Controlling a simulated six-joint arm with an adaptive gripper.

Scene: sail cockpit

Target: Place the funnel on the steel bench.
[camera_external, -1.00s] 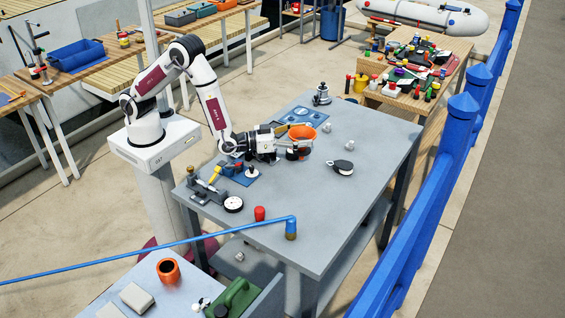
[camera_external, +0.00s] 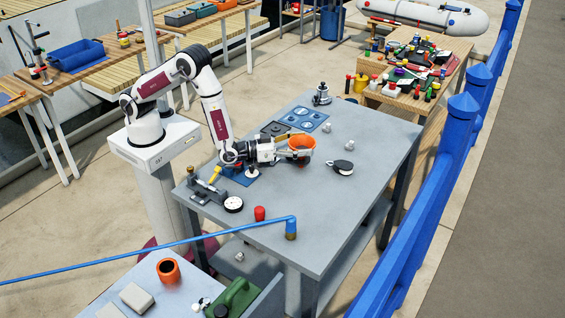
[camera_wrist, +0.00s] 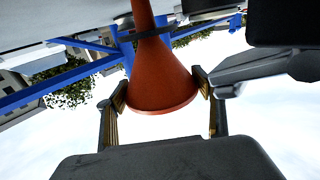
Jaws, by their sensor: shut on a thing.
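The orange funnel (camera_external: 301,149) is in my gripper (camera_external: 297,150), over the middle of the steel bench (camera_external: 325,205). In the wrist view the funnel (camera_wrist: 162,80) shows its wide rim between the two fingertips of my gripper (camera_wrist: 161,87), which press on it from both sides. Its narrow spout runs to the top edge of that picture. In the outside view the funnel is low near the bench top; I cannot tell whether it touches. My fingers hide part of it.
A black-and-white block (camera_external: 343,167) lies just right of the funnel. A blue tray with round recesses (camera_external: 304,119) lies behind. The right front of the bench is clear.

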